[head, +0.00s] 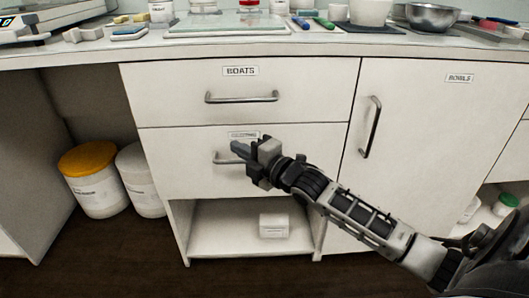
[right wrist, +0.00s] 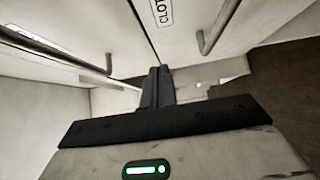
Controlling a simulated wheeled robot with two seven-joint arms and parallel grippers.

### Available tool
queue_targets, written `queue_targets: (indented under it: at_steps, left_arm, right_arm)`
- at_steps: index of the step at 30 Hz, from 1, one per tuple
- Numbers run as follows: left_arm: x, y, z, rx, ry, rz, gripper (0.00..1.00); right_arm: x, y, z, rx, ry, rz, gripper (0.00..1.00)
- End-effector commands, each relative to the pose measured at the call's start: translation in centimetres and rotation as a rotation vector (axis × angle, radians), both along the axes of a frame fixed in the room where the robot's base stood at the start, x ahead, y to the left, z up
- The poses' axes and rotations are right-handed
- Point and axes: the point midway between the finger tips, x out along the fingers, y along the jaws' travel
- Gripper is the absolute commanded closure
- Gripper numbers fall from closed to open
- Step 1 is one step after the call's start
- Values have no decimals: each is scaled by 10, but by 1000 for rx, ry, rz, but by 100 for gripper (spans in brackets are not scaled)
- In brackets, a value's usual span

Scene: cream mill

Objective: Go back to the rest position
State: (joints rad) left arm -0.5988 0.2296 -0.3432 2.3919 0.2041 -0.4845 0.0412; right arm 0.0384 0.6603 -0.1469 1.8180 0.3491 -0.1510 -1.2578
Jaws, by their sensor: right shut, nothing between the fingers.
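My right gripper (head: 238,148) is in front of the lower drawer (head: 180,165), near that drawer's metal handle (head: 222,160) and partly covering it and its label. Its fingers are shut with nothing between them. In the right wrist view the shut fingertips (right wrist: 157,72) point toward the white cabinet fronts, with part of a label reading "CLOT" above. I cannot tell whether the fingers touch the handle. Both drawers look closed. My left gripper is not in view.
The counter edge (head: 90,57) runs above, carrying a steel bowl (head: 432,17), markers and a glass plate. The BOATS drawer (head: 310,85) is above, the BOWLS door (head: 430,130) to the right. A yellow-lidded tub (head: 95,190) stands at left. A white box (head: 273,225) sits on the low shelf.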

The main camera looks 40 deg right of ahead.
Motion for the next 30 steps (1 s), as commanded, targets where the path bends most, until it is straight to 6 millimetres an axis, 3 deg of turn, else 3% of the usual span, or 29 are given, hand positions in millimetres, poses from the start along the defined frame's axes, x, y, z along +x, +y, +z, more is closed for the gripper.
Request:
queue_targets:
  at_steps: [3,9,21,30]
  left_arm:
    - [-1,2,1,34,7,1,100]
    - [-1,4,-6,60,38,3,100]
    - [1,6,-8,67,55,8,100]
    - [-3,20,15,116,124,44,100]
  right_arm:
    - [-26,-4,-1,1,6,2,100]
    - [-54,-10,-1,2,4,2,100]
    - [-67,-13,0,2,0,3,100]
    - [-67,-13,52,3,2,3,100]
